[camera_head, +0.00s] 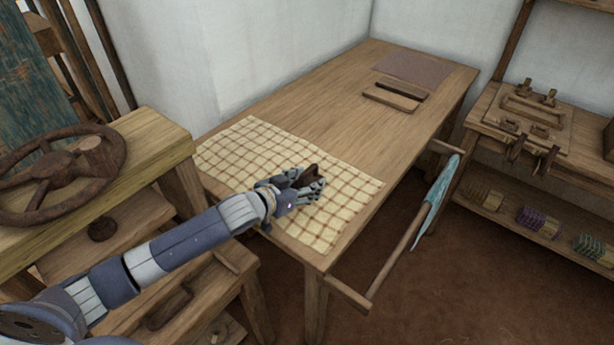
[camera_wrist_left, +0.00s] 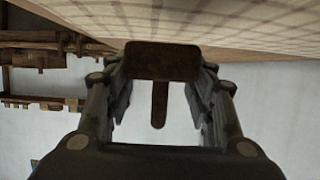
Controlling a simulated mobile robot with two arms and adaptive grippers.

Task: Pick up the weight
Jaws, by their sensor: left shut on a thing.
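The weight (camera_wrist_left: 161,62) is a dark brown, rusty block with a narrow stem, seen between the fingers in the left wrist view. In the head view it shows as a small dark piece (camera_head: 313,172) at the fingertips. My left gripper (camera_head: 308,184) is shut on it, over the checked cloth on the table. The fingers also show in the left wrist view (camera_wrist_left: 160,95), one on each side of the weight. I cannot tell whether the weight touches the cloth. My right gripper is not in view.
The cream checked cloth (camera_head: 232,150) covers the near end of the long wooden table (camera_head: 300,90). A wooden tool (camera_head: 391,98) and a brown mat (camera_head: 412,66) lie at the far end. The table's middle is clear.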

